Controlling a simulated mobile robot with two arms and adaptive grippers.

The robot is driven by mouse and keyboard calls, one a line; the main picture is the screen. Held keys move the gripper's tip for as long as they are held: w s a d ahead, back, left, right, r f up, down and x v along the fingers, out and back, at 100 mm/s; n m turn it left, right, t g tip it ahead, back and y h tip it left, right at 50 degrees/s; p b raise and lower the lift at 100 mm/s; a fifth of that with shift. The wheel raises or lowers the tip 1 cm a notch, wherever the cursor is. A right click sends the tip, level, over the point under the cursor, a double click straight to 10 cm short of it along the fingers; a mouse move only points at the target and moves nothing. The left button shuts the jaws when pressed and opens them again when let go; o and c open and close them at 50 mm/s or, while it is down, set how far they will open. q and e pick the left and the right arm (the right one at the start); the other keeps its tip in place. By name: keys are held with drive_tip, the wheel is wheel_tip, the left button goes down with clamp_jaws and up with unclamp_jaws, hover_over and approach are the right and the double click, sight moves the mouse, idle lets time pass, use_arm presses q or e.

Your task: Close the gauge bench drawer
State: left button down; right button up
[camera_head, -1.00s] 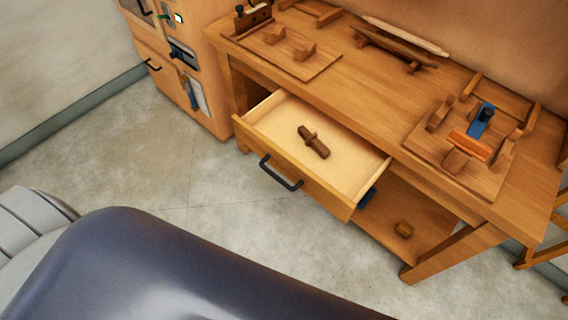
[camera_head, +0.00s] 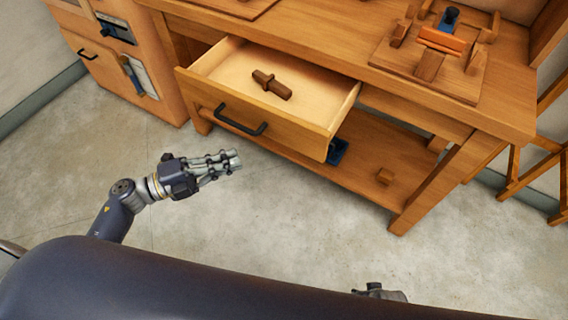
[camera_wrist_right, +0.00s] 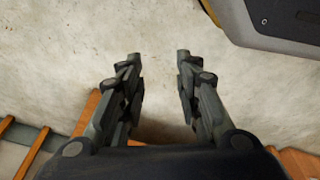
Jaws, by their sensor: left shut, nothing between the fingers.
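The gauge bench drawer (camera_head: 228,122) stands pulled out of the wooden workbench (camera_head: 500,110), with a dark bar handle (camera_head: 240,122) on its front. A brown wooden marking gauge (camera_head: 271,85) lies inside it. My left gripper (camera_head: 236,160) is shut and empty, in front of and below the drawer front, apart from the handle in the picture. My right gripper shows in the right wrist view (camera_wrist_right: 162,58) with its two fingers apart and only floor between them. In the head view only a small part of the right arm (camera_head: 380,292) shows at the bottom edge.
A wooden cabinet (camera_head: 115,70) stands left of the bench. The lower shelf (camera_head: 375,155) holds a small wooden block (camera_head: 385,177) and a blue item (camera_head: 337,151). A wooden board with blocks (camera_head: 425,70) lies on the benchtop. The concrete floor before the bench is clear.

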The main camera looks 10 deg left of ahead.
use_arm(q)
drive_tip(key=s+d+m+g+h, duration=0.1)
drive_tip(key=s+m+g, duration=0.1)
drive_tip(key=m, duration=0.1)
approach(307, 143)
drive_tip(key=s+d, duration=0.2)
drive_tip(key=d, duration=0.1)
drive_tip(key=w, duration=0.2)
drive_tip(key=w+d, duration=0.1)
drive_tip(key=w, duration=0.1)
drive_tip(key=shift+r, duration=0.25)
use_arm(e)
drive_tip(key=shift+w+r, duration=0.35)
drive_tip(key=shift+r, duration=0.05)
drive_tip(key=shift+s, duration=0.1)
